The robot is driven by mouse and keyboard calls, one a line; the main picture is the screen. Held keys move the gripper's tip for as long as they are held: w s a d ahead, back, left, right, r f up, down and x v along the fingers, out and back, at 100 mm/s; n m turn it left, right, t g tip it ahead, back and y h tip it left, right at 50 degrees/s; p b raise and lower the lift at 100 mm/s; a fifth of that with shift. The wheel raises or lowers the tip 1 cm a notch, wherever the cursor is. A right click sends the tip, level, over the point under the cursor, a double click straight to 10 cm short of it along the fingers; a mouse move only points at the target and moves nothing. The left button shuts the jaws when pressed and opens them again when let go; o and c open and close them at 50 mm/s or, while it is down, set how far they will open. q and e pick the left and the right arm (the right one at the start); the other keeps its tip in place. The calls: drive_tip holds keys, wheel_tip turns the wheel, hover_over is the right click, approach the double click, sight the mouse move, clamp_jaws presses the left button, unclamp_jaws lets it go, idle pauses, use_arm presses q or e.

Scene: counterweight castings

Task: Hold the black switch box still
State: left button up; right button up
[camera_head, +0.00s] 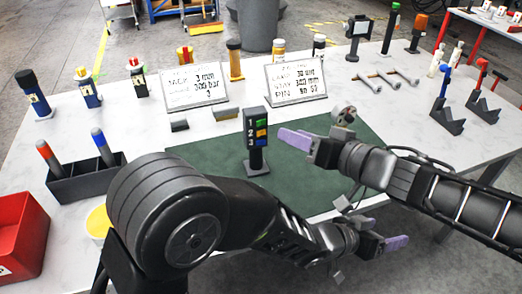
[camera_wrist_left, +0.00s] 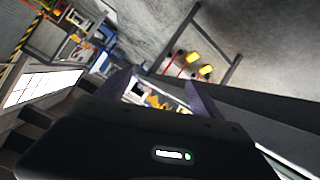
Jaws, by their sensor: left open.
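The black switch box (camera_head: 247,151) stands upright on the green mat (camera_head: 210,155) in the head view. Its face has green, blue and yellow parts and the digits 2 and 3. My right gripper (camera_head: 292,140) comes in from the right, its purple fingertips just right of the box with a small gap in the picture. Its opening cannot be made out. My left gripper (camera_head: 385,240) is open and empty at the table's front edge, well to the right of the box. In the left wrist view its two fingers (camera_wrist_left: 160,90) are spread, with the box not visible.
Two sign plates (camera_head: 195,88) (camera_head: 296,80) stand behind the mat. A black holder with two markers (camera_head: 85,178) and a red bin (camera_head: 22,235) are at the left. Several small tools (camera_head: 388,80) and black stands (camera_head: 447,118) are at the right. My left arm crosses the front.

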sight(258, 141)
use_arm(q)
drive_tip(key=w+a+r+n+t+y, duration=0.3)
drive_tip(key=w+a+r+t, duration=0.2)
drive_tip(key=w+r+t, duration=0.55)
drive_tip(key=w+a+n+y, duration=0.2)
drive_tip(key=a+n+y, duration=0.1)
drive_tip(key=a, duration=0.5)
drive_tip(key=w+a+r+n+t+y, duration=0.1)
drive_tip(key=w+a+n+y, duration=0.1)
drive_tip(key=a+y, duration=0.4)
drive_tip(key=w+a+n+t+y, duration=0.1)
drive_tip(key=w+a+n+y, duration=0.1)
drive_tip(key=a, duration=0.7)
drive_tip(key=shift+w+a+r+n+y, duration=0.1)
drive_tip(key=shift+a+r+n+y, duration=0.1)
drive_tip(key=shift+n+y, duration=0.4)
drive_tip(key=shift+w+a+r+n+y, duration=0.15)
drive_tip(key=shift+n+y, duration=0.15)
drive_tip(key=shift+y, duration=0.5)
drive_tip(key=shift+s, duration=0.1)
drive_tip(key=shift+x, duration=3.9)
drive_tip(key=shift+c, duration=0.3)
clamp_jaws()
